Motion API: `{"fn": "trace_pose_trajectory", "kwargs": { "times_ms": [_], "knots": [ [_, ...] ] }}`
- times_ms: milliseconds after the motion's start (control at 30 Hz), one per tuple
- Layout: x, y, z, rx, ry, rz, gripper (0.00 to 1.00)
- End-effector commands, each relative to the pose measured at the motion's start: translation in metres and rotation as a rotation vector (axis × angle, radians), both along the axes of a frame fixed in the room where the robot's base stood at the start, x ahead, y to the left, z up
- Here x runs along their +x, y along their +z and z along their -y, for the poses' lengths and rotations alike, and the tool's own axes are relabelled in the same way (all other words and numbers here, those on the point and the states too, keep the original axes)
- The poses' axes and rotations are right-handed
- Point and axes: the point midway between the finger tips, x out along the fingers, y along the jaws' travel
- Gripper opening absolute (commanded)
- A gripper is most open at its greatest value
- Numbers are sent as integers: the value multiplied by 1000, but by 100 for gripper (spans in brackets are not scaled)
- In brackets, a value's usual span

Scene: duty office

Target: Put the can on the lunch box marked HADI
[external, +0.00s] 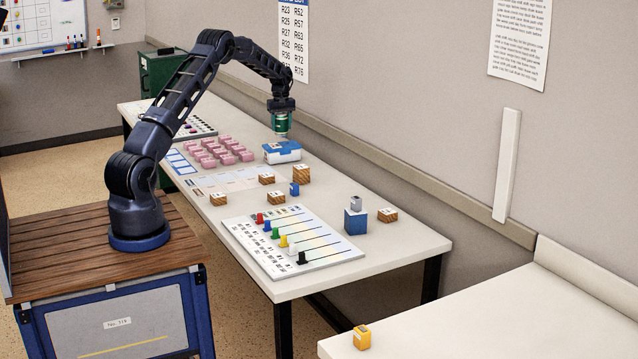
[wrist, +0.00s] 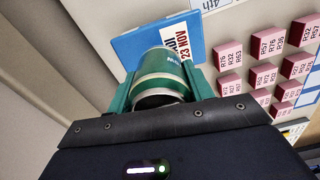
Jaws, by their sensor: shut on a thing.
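My gripper (external: 282,116) is shut on a green can with a pale band (wrist: 162,78), which shows between the green fingers in the wrist view. The can is upright in the external view, mostly hidden by the fingers. Directly below it is a lunch box (external: 283,155) with a blue lid and a pale body, on the long table. In the wrist view the blue lid (wrist: 136,42) lies behind the can. Its white label (wrist: 187,42) reads "23 NOV"; the name above is partly hidden by the can. I cannot tell whether the can touches the lid.
Several pink blocks (external: 218,150) with printed codes stand left of the lunch box. A board with coloured pegs (external: 292,241) and a blue box (external: 355,222) lie further along. The wall is behind.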

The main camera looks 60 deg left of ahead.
Motion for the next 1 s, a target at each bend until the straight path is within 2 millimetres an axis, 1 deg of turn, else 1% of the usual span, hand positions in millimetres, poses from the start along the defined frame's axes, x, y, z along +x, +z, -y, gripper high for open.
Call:
{"fn": "trace_pose_trajectory", "kwargs": {
  "times_ms": [100,233,633,667,700,767,1000],
  "knots": [
    [0,-18,0,-2,0,-2,30],
    [-1,-33,0,-1,0,-1,30],
    [0,-38,0,0,0,-1,30],
    [0,-38,0,0,0,-1,53],
    [0,-38,0,0,0,-1,61],
    [0,-38,0,0,0,-1,73],
    [0,-38,0,0,0,-1,73]
  ]
}}
